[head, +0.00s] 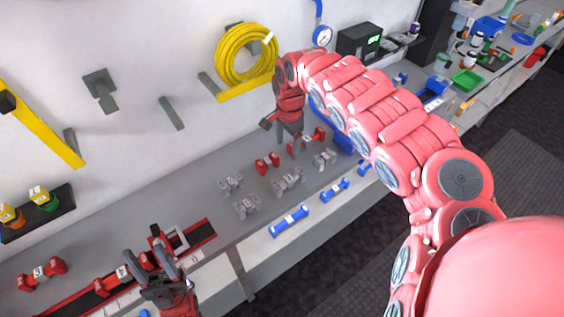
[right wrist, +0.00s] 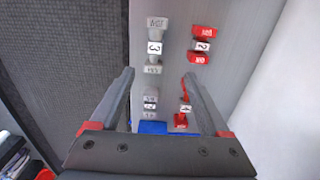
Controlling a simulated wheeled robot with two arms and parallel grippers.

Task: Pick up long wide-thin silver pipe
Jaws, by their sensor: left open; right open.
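The long silver pipe (head: 288,180), apparently the wide-thin one, lies on the grey bench in the head view. The right wrist view shows it with a "3" label (right wrist: 154,47). A shorter silver pipe (head: 325,159) lies to its right, and two more silver pieces (head: 230,182) (head: 247,205) lie to its left. My right gripper (head: 282,127) is open and empty above the bench, beyond the long pipe in the head view. In the right wrist view its open jaws (right wrist: 158,76) have the long pipe ahead of them. My left gripper (head: 148,260) is open and empty at the lower left.
Red pipes (head: 267,162) (head: 305,142) lie on the wall side of the silver ones. Blue pipes (head: 289,221) (head: 335,190) lie along the bench's front side. A yellow hose coil (head: 247,54) hangs on the wall. A red-edged rack (head: 203,231) lies near my left gripper.

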